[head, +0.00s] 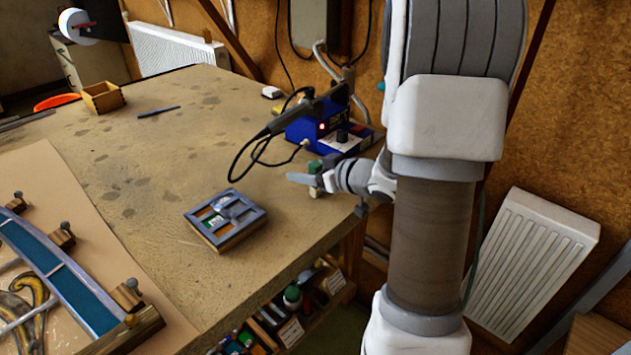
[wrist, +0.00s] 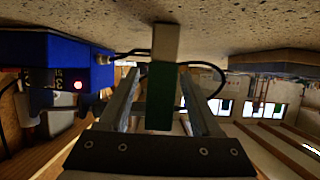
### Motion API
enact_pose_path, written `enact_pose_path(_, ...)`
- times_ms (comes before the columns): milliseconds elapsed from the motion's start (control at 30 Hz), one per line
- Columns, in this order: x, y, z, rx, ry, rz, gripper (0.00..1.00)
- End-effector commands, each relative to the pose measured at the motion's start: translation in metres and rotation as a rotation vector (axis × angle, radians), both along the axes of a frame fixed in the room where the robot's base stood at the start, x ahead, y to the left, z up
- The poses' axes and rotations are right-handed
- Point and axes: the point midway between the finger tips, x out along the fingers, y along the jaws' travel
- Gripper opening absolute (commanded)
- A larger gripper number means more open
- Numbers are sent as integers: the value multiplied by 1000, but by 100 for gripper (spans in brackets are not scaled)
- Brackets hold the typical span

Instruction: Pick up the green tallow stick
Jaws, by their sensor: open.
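The green tallow stick (head: 314,167) stands upright near the right edge of the workbench, green above and pale at its lower end. My gripper (head: 311,177) is around it, low over the bench, and partly hides it. In the wrist view, which shows the bench at the top, the stick (wrist: 160,95) lies between the two fingers of my gripper (wrist: 159,80). The fingers are open, with gaps seen on both sides of the stick. Its pale end points to the bench surface.
A blue soldering station (head: 335,130) with a black cable stands just behind my gripper. A small compartment tray (head: 262,213) lies on the bench in front. A leaded panel (head: 60,270) lies at the left. The middle of the workbench (head: 150,170) is clear.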

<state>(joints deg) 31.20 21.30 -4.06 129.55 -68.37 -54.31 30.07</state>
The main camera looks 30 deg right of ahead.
Motion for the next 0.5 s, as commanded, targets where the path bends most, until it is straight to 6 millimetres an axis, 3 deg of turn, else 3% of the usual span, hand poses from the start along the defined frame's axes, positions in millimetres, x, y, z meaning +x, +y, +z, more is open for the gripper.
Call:
enact_pose_path(133,0,0,0,0,0,0,65)
enact_pose_path(500,0,0,0,0,0,-1,0)
